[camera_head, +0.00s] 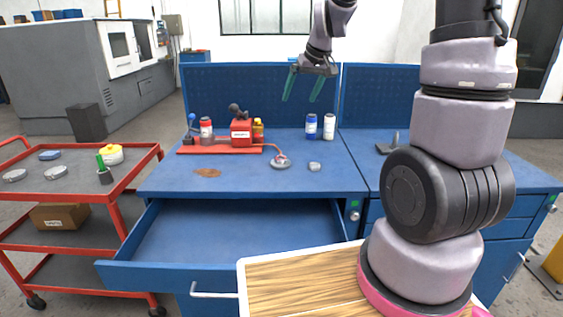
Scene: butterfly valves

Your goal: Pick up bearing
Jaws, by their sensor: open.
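My gripper (299,100) hangs above the back of the blue workbench (340,182), its two green fingers pointing down, spread apart and empty. On the bench below it is a small round grey piece (315,166), which may be the bearing. Just left of it lies a flatter grey disc (281,163) with a red hose or handle reaching it. The gripper is well above both and touches neither. The pieces are too small to tell for certain which is the bearing.
A red pump-like unit (241,131) stands on a red plate. Blue (311,127) and white bottles (329,127) stand behind the grey piece. An open empty drawer (235,235) juts out in front. A red cart (140,165) at left holds several discs. The bench's front middle is mostly clear.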

